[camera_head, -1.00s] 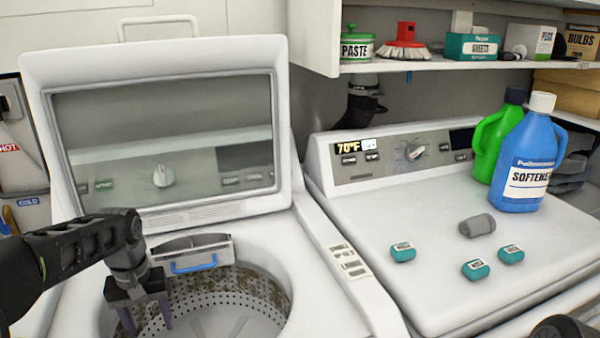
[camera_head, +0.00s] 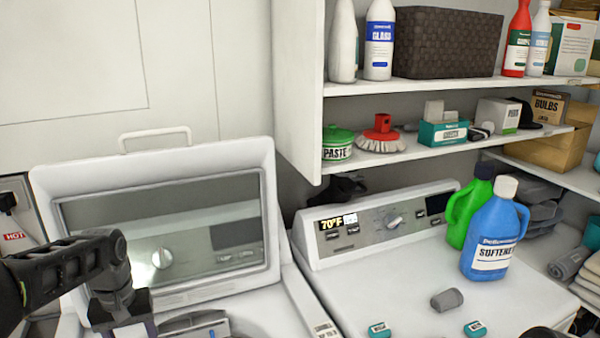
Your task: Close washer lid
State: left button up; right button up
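The white washer lid (camera_head: 165,157) stands open and upright at the left, with a glass panel and a handle bar on its top edge. The washer opening below it is mostly cut off by the bottom of the view. A dispenser drawer (camera_head: 195,326) shows at its back rim. My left gripper (camera_head: 135,331) is in front of the lid's lower left part, apart from the handle. Its fingers are largely cut off below; they look spread and empty.
A second machine (camera_head: 375,275) stands to the right, with a blue softener bottle (camera_head: 492,240), a green bottle (camera_head: 468,222), a grey roll (camera_head: 447,299) and small teal boxes on top. Shelves (camera_head: 400,152) with bottles, a basket (camera_head: 443,42) and boxes hang above it.

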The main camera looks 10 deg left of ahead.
aim_at(51, 185)
jog(key=k, duration=1)
